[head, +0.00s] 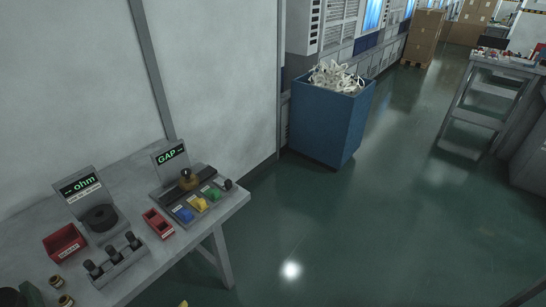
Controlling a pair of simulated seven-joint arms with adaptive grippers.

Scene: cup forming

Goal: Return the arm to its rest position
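No gripper can be made out for sure in the head view. A dark shape (22,294) is cut off at the bottom left corner, and I cannot tell what it is. On the grey worktable (128,178) at the left stand a station with a green "ohm" display (80,186) and a black round part (101,217), and a station with a green "GAP" display (171,154).
A red bin (64,243), a smaller red tray (158,223), a rack with black pegs (115,262) and small brass cups (60,291) are on the table. A blue bin (325,125) of pale scrap stands beyond. The green floor (330,235) right of the table is clear.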

